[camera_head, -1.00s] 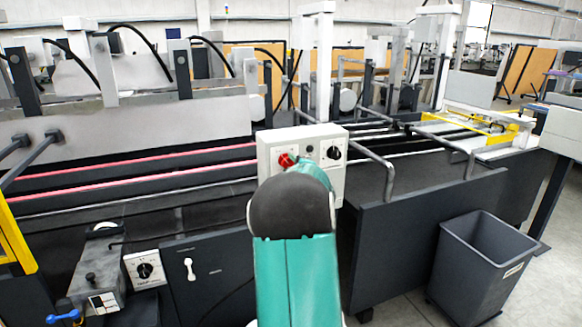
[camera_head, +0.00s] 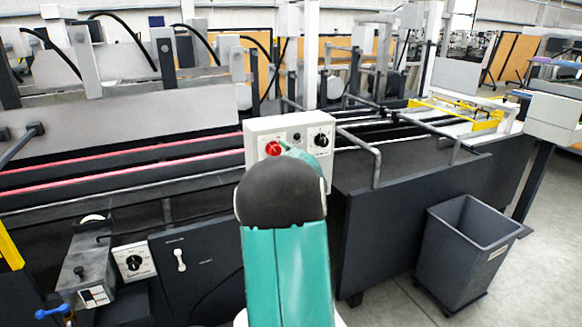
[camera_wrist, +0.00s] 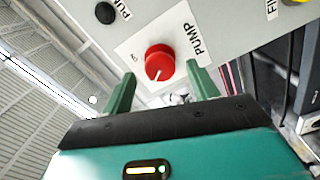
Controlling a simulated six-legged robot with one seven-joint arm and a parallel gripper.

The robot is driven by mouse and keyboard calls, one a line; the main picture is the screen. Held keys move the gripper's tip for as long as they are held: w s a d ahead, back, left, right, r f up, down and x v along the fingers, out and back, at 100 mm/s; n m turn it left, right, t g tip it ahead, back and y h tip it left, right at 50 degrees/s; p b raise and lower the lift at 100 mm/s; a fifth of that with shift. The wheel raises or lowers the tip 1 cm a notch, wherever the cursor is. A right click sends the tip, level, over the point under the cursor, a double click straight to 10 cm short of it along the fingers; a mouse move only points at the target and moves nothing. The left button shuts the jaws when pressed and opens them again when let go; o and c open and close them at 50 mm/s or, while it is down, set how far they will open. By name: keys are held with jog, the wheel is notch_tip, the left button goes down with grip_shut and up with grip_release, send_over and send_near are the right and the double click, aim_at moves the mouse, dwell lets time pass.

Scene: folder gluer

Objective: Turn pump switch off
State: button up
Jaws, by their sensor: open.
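The pump switch is a round red knob (camera_wrist: 160,62) with a white pointer line, on a white plate marked PUMP (camera_wrist: 196,42) in the wrist view. In the head view the red knob (camera_head: 273,148) sits at the left of a white control box (camera_head: 262,128). My gripper (camera_wrist: 160,84) is open, with its two green fingers apart below the knob in the wrist view. The knob shows just beyond the fingertips, in line with the gap; I cannot tell whether they touch it. In the head view my arm hides the gripper and the lower part of the box.
A black knob (camera_head: 321,140) and a small dark button (camera_head: 297,137) share the control box. A bent grey rail (camera_head: 376,160) stands right of it. A grey bin (camera_head: 462,262) stands on the floor at right. Another dial box (camera_head: 133,262) is low at left.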

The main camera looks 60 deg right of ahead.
jog(key=v, duration=1.1)
jog(key=shift+s+a, duration=0.2)
jog(key=shift+s, duration=0.2)
